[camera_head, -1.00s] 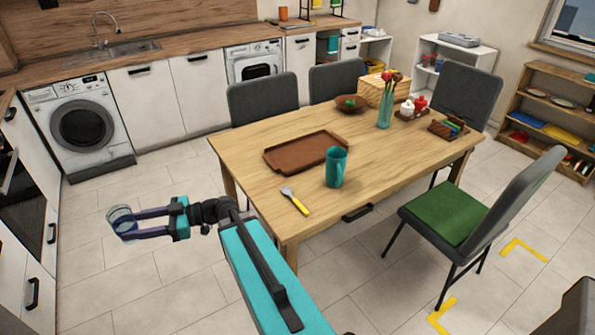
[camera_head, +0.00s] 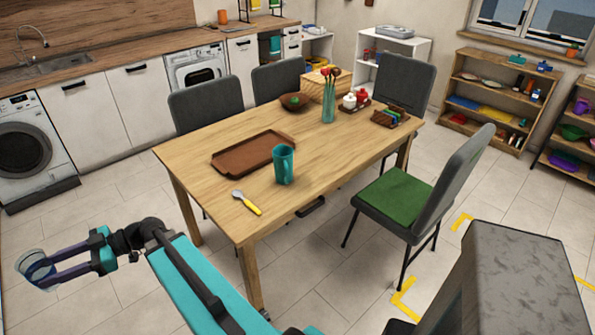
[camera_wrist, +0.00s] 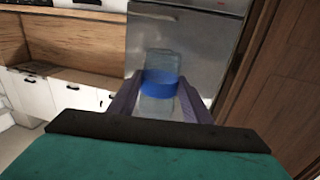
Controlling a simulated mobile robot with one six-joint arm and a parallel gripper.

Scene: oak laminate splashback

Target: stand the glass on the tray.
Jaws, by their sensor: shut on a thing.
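The glass (camera_head: 36,268) is clear with a blue band. My gripper (camera_head: 40,272) is shut on it at the lower left of the head view, over the floor and apart from the table. In the wrist view the glass (camera_wrist: 159,88) sits between the two fingers, which meet it at the blue band. The tray (camera_head: 232,164) is brown, flat and empty, and lies on the left part of the wooden table.
A vase (camera_head: 328,102) and a bowl (camera_head: 296,101) stand farther back. Grey chairs (camera_head: 207,107) surround the table.

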